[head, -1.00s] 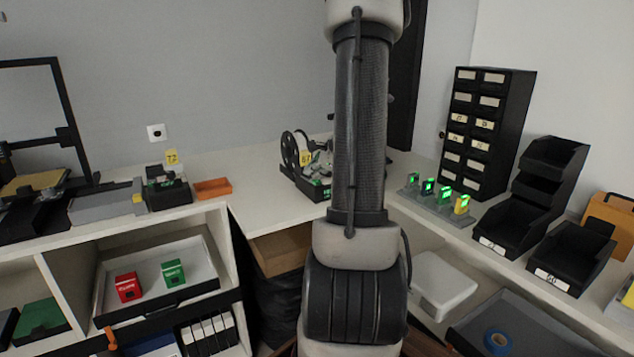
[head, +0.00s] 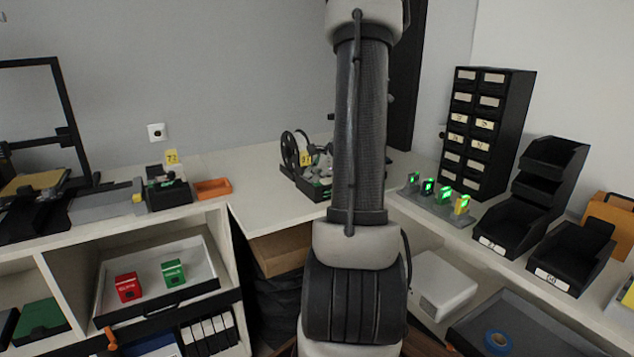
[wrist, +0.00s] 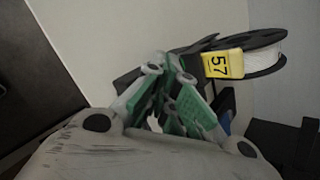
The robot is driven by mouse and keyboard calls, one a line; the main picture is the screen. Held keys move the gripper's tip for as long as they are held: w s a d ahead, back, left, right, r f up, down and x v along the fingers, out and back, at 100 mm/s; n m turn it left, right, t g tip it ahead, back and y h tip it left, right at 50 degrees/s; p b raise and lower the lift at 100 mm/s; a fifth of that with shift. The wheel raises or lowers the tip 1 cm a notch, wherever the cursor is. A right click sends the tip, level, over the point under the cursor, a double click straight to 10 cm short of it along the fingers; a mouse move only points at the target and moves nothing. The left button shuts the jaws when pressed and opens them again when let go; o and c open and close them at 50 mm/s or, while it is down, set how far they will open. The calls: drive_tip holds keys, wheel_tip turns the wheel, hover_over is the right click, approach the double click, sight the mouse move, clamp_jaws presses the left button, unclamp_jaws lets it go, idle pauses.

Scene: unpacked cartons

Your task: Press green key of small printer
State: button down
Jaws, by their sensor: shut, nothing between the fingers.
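A dark, low device with a black reel stands on the back counter (head: 295,181); it carries a yellow tag (head: 306,159) and is partly hidden behind my arm. It may be the small printer. In the wrist view its yellow tag reads 57 (wrist: 222,64), beside the reel (wrist: 265,55). My gripper (wrist: 168,80) is shut and empty, with green pads on its fingers, close in front of the device. I cannot tell whether it touches. No green key can be made out; the fingers cover much of the device.
A second dark device with a yellow tag (head: 168,194) stands left, beside an orange tray (head: 213,189) and a large frame machine (head: 62,105). Right are a grey strip with several green-lit units (head: 430,203), a drawer cabinet (head: 489,130) and black bins (head: 570,255). Counter between is clear.

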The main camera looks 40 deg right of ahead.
sight(315, 183)
drive_tip(key=shift+r, duration=0.9)
drive_tip(key=shift+r, duration=2.5)
